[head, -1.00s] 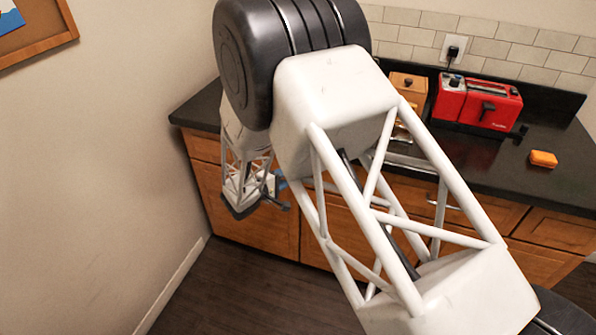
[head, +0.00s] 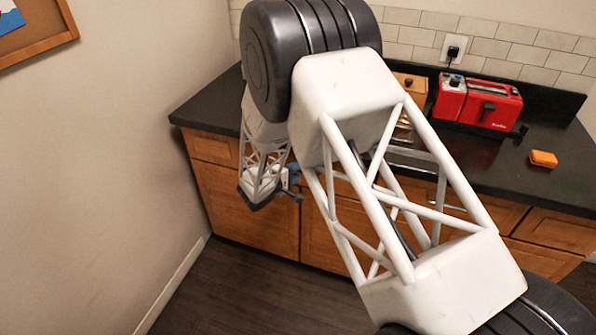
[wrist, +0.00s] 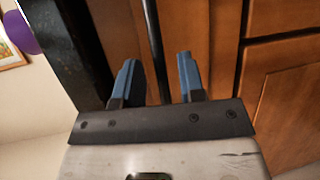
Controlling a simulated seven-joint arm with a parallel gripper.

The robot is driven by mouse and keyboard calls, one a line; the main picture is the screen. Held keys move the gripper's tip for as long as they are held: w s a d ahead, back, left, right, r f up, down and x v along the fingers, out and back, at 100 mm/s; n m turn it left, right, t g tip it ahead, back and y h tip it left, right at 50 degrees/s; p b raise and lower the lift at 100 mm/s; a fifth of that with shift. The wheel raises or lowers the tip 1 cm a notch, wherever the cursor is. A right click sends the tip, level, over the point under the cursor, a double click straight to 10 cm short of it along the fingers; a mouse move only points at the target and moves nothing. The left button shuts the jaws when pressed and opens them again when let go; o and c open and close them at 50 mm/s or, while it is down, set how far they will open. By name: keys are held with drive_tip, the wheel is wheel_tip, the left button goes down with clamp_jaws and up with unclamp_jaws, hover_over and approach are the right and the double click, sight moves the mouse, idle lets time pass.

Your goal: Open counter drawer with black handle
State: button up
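A wooden counter drawer front (head: 212,149) sits under the dark counter at the left in the head view, partly hidden by my arm. It looks closed. In the wrist view the drawer front (wrist: 205,40) fills the middle. A long black bar, which looks like the handle (wrist: 155,50), crosses in front of it. My gripper (wrist: 157,78) is open, with one blue finger on each side of this bar and visible gaps to both. I cannot tell how deep the bar lies between the fingers. In the head view my gripper (head: 293,182) shows small, and the handle is hidden.
The dark counter (head: 205,108) overhangs the drawers; its edge is at the left in the wrist view (wrist: 72,50). A red toaster (head: 477,102) and an orange block (head: 543,159) stand on it. A bare wall (head: 110,170) is to the left. The floor is clear.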

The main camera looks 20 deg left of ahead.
drive_tip(key=shift+x, duration=0.95)
drive_tip(key=shift+c, duration=0.3)
clamp_jaws()
